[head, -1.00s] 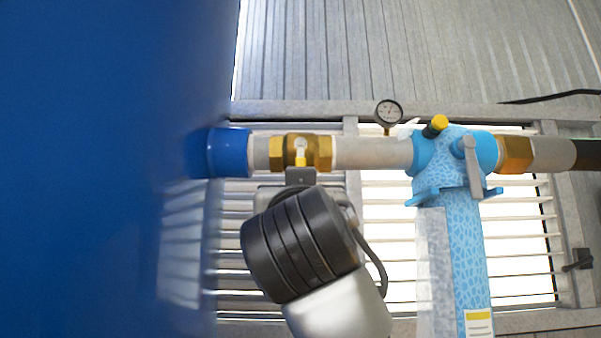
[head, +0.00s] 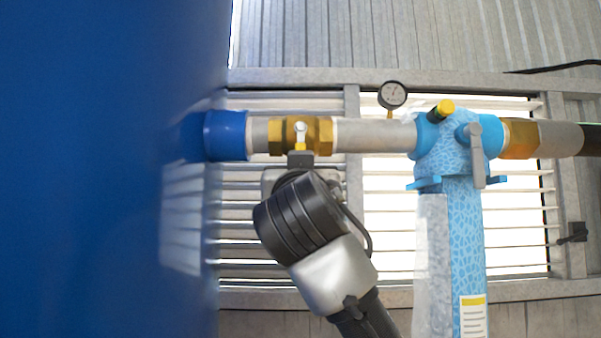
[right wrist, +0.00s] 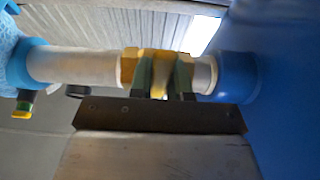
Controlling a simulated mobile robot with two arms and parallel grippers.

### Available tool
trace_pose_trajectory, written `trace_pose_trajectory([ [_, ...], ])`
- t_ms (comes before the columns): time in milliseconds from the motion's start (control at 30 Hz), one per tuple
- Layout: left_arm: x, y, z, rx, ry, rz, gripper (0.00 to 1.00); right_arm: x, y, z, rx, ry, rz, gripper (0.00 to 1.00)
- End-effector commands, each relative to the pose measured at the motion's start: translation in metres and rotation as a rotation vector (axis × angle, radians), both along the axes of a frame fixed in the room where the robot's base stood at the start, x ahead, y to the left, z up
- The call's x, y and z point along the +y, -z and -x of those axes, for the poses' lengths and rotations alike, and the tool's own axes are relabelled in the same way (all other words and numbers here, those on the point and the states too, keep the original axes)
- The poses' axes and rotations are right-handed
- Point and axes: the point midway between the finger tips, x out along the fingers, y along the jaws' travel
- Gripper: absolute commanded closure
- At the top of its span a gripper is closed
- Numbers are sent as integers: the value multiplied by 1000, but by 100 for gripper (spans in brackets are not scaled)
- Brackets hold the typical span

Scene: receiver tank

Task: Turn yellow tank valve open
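The tank valve is a brass body (head: 275,136) on the pale pipe beside the blue tank. Its short yellow handle (head: 300,145) points down from a silver nut, across the pipe. My right gripper (head: 300,160) is at the handle's lower end, below the pipe. In the right wrist view, the two green fingers of my right gripper (right wrist: 163,78) stand close on either side of the yellow handle (right wrist: 158,84), in front of the brass body (right wrist: 129,65). They look closed on it, though the contact is partly hidden. My left gripper is not in view.
The large blue tank (head: 100,170) fills the left side. To the right, the pipe carries a gauge (head: 393,95) and a light-blue patterned filter (head: 462,220) with a grey lever (head: 476,155). A slatted window frame (head: 290,77) lies behind.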

Motion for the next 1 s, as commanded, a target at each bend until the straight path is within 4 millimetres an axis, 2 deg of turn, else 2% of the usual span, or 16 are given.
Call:
trace_pose_trajectory([
  [500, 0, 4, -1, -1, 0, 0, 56, -4, 1, 0, 0, -2, 41, 100],
  [1000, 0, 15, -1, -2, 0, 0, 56, -30, -6, 1, -2, 1, 378, 100],
])
